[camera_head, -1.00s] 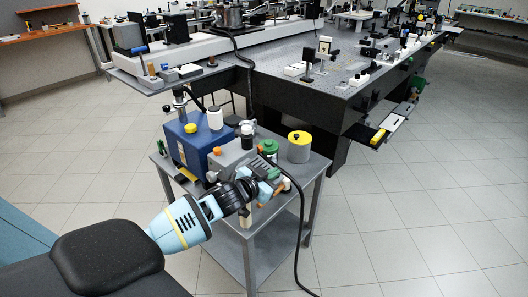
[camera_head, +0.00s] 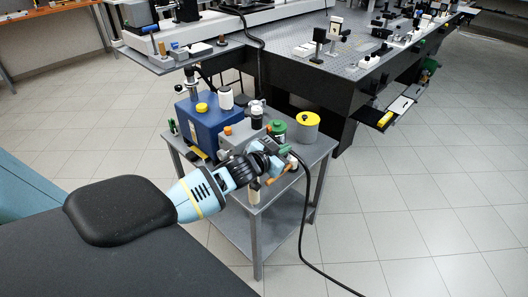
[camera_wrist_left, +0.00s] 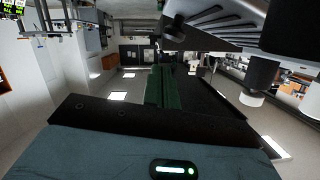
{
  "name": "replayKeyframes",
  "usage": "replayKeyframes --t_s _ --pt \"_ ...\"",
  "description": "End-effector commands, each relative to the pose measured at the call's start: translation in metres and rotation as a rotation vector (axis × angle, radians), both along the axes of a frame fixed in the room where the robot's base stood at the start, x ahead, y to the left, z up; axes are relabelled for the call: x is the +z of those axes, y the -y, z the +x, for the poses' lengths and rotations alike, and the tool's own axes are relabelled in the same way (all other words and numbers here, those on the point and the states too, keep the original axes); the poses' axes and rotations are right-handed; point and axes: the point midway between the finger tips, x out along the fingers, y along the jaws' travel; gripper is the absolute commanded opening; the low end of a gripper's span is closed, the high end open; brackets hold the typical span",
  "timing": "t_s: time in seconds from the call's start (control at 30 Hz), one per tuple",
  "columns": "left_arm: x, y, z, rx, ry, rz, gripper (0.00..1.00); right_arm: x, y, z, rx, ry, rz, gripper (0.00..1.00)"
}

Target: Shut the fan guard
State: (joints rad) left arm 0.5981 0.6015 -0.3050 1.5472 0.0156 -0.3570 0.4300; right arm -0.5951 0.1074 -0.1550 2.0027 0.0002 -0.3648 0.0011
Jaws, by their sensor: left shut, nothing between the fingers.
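No fan guard can be told apart for certain. A grey box (camera_head: 236,136) on the cart is partly hidden behind my left arm. In the left wrist view a grey ribbed housing (camera_wrist_left: 225,18) fills the top right, above and beside the fingers; I cannot tell whether its slatted part is the guard or whether it is open. My left gripper (camera_head: 284,165) is shut and empty over the near right part of the cart top. Its dark green fingers (camera_wrist_left: 165,85) show together in the wrist view, apart from the housing. My right gripper is not in view.
The grey cart (camera_head: 318,150) also carries a blue box (camera_head: 208,126), a green-lidded jar (camera_head: 278,131) and a yellow-topped cylinder (camera_head: 305,128). A black cable (camera_head: 302,225) hangs to the floor near my gripper. A black optical table (camera_head: 300,80) stands behind. The floor at right is clear.

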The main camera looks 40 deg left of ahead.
Motion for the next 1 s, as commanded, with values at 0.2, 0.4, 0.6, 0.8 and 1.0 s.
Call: replayKeyframes --t_s 0.2,0.4,0.6,0.8,1.0 --pt "0.017 0.001 -0.027 -0.001 0.002 -0.001 0.0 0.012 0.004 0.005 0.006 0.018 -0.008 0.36" --pt "0.024 0.001 -0.059 -0.001 0.001 0.0 0.0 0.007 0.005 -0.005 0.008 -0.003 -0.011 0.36" --pt "0.03 0.001 -0.084 0.0 0.001 -0.001 0.0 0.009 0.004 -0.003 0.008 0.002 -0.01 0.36" --pt "0.033 0.001 -0.095 0.001 0.001 -0.001 0.0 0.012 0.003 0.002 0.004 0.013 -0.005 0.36" --pt "0.034 0.001 -0.097 0.0 0.002 0.001 0.0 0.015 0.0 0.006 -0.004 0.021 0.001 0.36"
